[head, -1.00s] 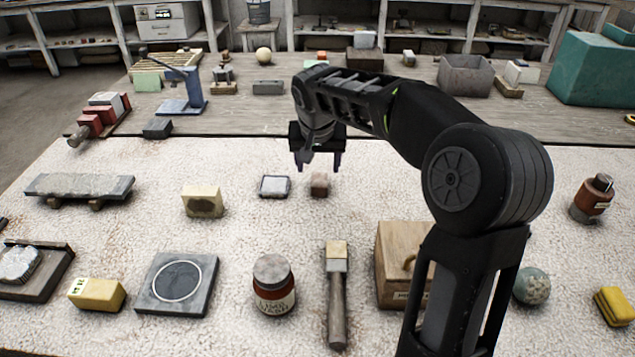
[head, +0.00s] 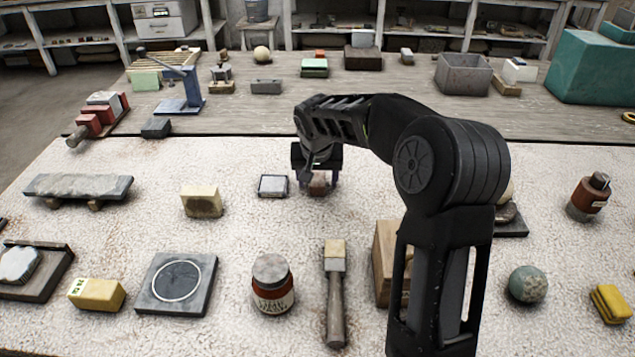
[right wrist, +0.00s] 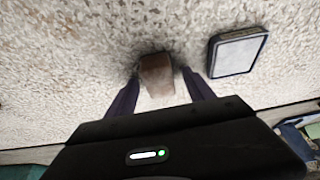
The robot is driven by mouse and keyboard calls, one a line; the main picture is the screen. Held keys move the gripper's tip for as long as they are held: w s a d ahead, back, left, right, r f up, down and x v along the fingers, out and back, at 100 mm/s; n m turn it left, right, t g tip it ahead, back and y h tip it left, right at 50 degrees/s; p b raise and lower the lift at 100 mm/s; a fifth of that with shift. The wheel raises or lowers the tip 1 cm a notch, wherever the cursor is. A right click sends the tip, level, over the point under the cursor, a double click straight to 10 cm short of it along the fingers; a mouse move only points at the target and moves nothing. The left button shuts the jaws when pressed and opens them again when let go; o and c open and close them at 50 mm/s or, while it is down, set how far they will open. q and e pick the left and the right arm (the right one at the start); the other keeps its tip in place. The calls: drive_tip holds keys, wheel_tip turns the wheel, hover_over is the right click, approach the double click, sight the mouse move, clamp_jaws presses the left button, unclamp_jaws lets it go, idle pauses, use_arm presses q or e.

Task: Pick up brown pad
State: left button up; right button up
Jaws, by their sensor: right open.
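The brown pad (head: 319,184) is a small brownish block on the pale, rough tabletop, just right of a white pad with a dark frame. My right gripper (head: 318,180) is open and low over the brown pad, with one finger to each side of it. In the right wrist view the brown pad (right wrist: 156,74) lies between and just beyond the tips of the two open fingers (right wrist: 160,84). I cannot tell whether the fingers touch it. The gripper hides the pad's upper part in the head view. My left gripper is not in view.
The dark-framed white pad (head: 273,186) lies close to the gripper; it also shows in the right wrist view (right wrist: 238,53). A yellowish block (head: 202,201) stands further left. A brown jar (head: 272,284), a hammer (head: 335,300) and a wooden box (head: 385,262) are nearer.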

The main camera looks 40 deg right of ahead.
idle(0.6)
clamp_jaws()
idle(0.5)
